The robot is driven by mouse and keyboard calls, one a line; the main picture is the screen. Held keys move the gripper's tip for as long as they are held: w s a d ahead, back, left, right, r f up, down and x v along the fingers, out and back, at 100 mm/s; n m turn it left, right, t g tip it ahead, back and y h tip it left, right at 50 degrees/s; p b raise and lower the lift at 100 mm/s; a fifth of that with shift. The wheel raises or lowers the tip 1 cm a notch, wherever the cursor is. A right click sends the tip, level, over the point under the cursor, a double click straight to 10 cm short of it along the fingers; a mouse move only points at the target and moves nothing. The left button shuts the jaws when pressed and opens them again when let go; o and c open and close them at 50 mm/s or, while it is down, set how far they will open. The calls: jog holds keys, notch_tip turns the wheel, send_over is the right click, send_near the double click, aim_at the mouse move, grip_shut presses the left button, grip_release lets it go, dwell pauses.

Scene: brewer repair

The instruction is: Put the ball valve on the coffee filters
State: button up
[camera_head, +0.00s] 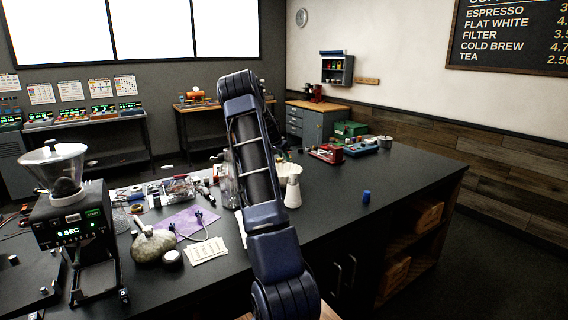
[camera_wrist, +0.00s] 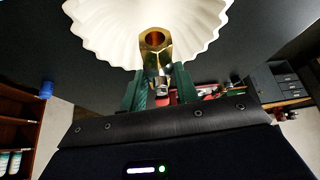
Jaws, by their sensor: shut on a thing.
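The brass ball valve (camera_wrist: 154,45) is between the green fingers of my gripper (camera_wrist: 158,80) in the wrist view, its round open end facing the camera. My gripper is shut on it. The white fluted coffee filters (camera_wrist: 95,25) fill the top of the wrist view, right behind the valve. I cannot tell whether the valve touches them. In the head view the coffee filters (camera_head: 287,169) show just right of my arm on the dark counter, partly hidden. My arm hides the gripper and the valve there.
A white bottle (camera_head: 293,191) stands close in front of the filters. A blue cap-like object (camera_head: 366,196) lies on the right counter, which is otherwise mostly clear. A red case (camera_head: 326,153) is at the back. A grinder (camera_head: 72,230) and sack (camera_head: 152,244) stand at left.

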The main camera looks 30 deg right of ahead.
aim_at(282, 158)
jog(key=shift+f, duration=1.55)
jog(key=shift+f, duration=0.1)
jog(key=o, duration=1.1)
